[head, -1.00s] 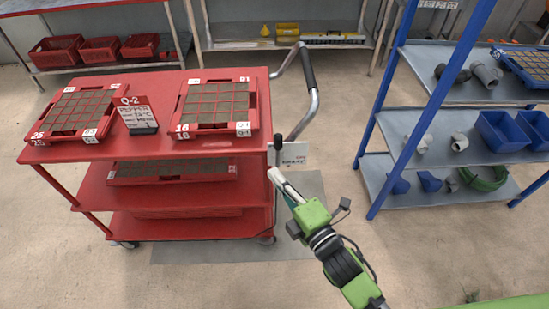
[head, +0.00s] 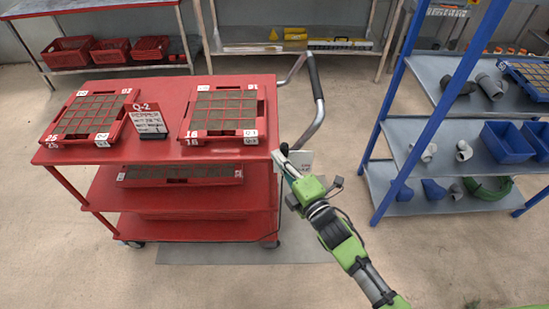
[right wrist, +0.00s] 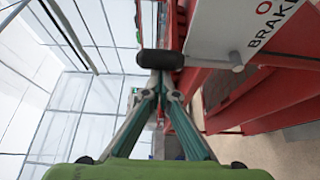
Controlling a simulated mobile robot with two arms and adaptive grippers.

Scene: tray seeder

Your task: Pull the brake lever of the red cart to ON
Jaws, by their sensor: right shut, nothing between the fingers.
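The red cart (head: 110,162) stands left of centre in the head view. Its brake lever (head: 284,148) shows as a small dark knob at the cart's right end. In the right wrist view the lever has a black grip (right wrist: 160,60) on a grey rod, in front of a white plate (right wrist: 222,30) marked BRAKE. My right gripper (head: 278,155) is shut and empty, its tips at the lever. In the right wrist view the closed fingertips (right wrist: 160,80) are right at the black grip; I cannot tell whether they touch. My left gripper is not in view.
Two red seed trays (head: 186,133) (head: 52,133) and a Q-2 sign (head: 147,119) stand on the cart top. The cart's push handle (head: 316,85) rises behind the lever. A blue-framed shelf (head: 420,138) stands at the right, with open floor between.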

